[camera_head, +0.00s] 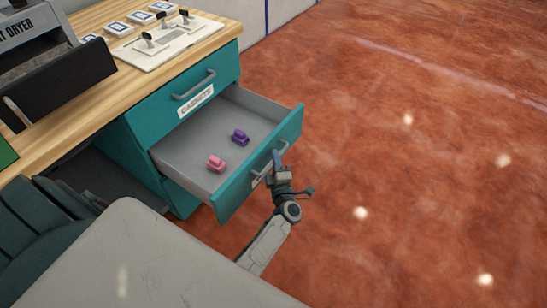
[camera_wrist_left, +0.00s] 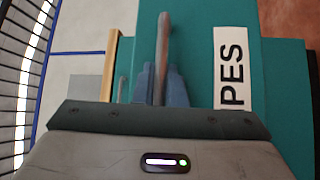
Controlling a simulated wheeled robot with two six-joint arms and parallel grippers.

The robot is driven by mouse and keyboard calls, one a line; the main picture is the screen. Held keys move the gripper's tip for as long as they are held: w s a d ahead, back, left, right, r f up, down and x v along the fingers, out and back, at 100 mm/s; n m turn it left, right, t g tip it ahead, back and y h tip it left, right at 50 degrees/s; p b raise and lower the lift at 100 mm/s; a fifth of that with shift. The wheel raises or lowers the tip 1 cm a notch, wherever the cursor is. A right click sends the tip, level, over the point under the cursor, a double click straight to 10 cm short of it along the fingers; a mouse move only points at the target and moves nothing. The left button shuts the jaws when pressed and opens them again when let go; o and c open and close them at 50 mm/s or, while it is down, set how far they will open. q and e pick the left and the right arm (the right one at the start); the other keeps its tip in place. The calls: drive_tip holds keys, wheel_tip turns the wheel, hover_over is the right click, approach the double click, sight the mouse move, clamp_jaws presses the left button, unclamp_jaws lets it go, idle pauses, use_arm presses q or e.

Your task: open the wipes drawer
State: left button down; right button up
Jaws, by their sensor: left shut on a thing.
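The wipes drawer (camera_head: 225,203) is the lower teal drawer of the cabinet and stands pulled out, its grey inside showing. A pink toy-like item (camera_head: 216,163) and a purple one (camera_head: 240,137) lie apart in it. My left gripper (camera_head: 277,163) is at the drawer's outer front. In the left wrist view, the gripper (camera_wrist_left: 160,85) is shut on the upright-looking grey handle (camera_wrist_left: 164,45). Beside it is a white label (camera_wrist_left: 233,70) of which "PES" reads. My right gripper is not in view.
The drawer labelled GADGETS (camera_head: 185,98) above is shut. A wooden counter (camera_head: 90,100) carries a white panel with dark levers (camera_head: 168,40) and several small labelled cards. A dryer (camera_head: 40,60) stands at the left. The reddish floor (camera_head: 420,150) at right is clear.

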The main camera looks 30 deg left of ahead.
use_arm(q)
drive_tip(key=shift+d, duration=0.35)
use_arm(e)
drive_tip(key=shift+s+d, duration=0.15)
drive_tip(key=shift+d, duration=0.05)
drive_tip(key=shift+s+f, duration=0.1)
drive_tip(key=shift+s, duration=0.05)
use_arm(q)
drive_tip(key=c, duration=1.5)
unclamp_jaws()
